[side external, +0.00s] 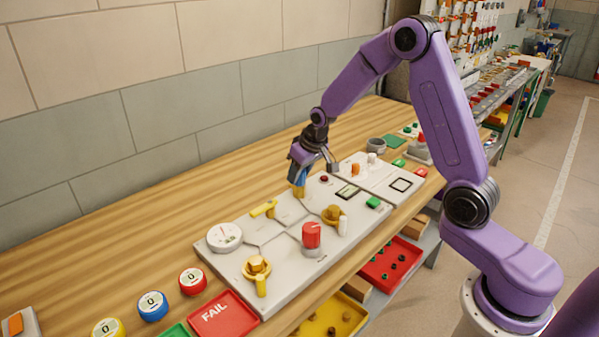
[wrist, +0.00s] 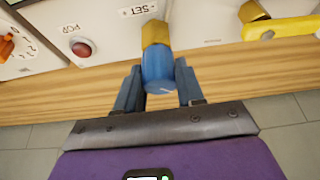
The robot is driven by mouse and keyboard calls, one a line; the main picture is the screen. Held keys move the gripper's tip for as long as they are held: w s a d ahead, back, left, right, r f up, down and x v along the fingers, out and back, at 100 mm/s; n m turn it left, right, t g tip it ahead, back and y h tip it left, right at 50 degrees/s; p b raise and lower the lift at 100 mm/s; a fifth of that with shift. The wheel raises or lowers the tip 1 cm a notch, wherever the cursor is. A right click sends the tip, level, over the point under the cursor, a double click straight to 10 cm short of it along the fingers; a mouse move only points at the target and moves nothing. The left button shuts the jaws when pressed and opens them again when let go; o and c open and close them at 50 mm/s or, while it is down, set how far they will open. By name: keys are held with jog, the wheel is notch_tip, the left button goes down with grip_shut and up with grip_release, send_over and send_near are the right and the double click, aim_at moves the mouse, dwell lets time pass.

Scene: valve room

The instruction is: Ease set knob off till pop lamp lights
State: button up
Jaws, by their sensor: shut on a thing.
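The set knob (wrist: 158,70) is a blue cap on a brass stem, beside the SET label (wrist: 138,11) on the pale panel. In the side view the blue knob (side external: 300,179) shows partly below my gripper (side external: 303,168). In the wrist view my gripper's fingers (wrist: 158,88) stand on either side of the blue cap, shut on it. The pop lamp (wrist: 80,48) is a small dark red dome by the POP label. It also shows in the side view (side external: 324,179), looking dull and unlit.
A yellow-handled valve (wrist: 282,28) sits close beside the knob; its yellow handle also shows in the side view (side external: 264,209). A red knob (side external: 311,236), brass fittings and a white dial (side external: 224,237) stand on the panel. Bare wooden bench (side external: 150,225) lies behind it.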

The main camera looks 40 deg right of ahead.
jog(key=shift+n, duration=0.3)
jog(key=o, duration=1)
jog(key=shift+o, duration=0.2)
jog(key=v, duration=1.7)
jog(key=shift+s+d+r, duration=0.15)
jog(key=shift+d, duration=0.1)
